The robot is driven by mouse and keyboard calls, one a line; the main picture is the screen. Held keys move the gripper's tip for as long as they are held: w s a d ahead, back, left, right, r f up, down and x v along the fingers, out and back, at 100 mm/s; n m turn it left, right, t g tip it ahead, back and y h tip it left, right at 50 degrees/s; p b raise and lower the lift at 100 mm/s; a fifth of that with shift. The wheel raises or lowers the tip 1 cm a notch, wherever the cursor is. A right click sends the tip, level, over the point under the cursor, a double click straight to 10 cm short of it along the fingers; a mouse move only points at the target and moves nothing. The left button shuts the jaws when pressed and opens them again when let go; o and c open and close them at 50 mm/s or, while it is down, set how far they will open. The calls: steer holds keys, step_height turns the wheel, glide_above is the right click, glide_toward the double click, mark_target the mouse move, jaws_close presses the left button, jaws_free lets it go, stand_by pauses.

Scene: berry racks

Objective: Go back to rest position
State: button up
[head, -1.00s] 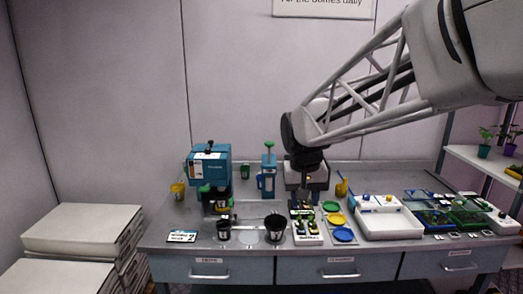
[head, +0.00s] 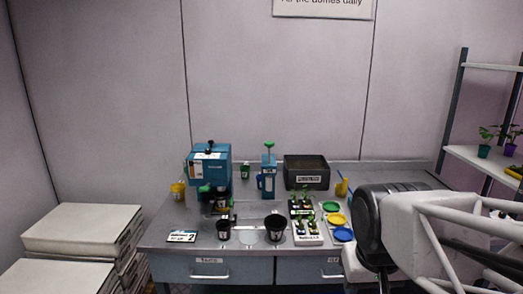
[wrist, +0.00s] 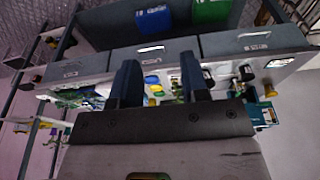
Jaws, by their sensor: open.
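My gripper (wrist: 159,78) shows in the wrist view with its two dark fingers apart and nothing between them. In the head view my arm stands at the lower right, in front of the right part of the workbench, and the fingers do not clearly show there. In the wrist view the bench lies beyond the fingers, seen upside down.
The workbench (head: 205,238) carries a blue machine (head: 208,166), a blue pump bottle (head: 268,178), a dark box (head: 306,172), black pots (head: 275,227), seedling trays (head: 303,210) and coloured dishes (head: 342,234). White stacks (head: 82,228) stand left; a plant shelf (head: 486,160) stands right.

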steer(key=s, duration=0.1)
steer(key=s+f, duration=0.1)
steer(key=s, duration=0.1)
steer(key=shift+s+d+f, duration=0.25)
steer(key=shift+d+f, duration=0.05)
steer(key=shift+f, duration=0.05)
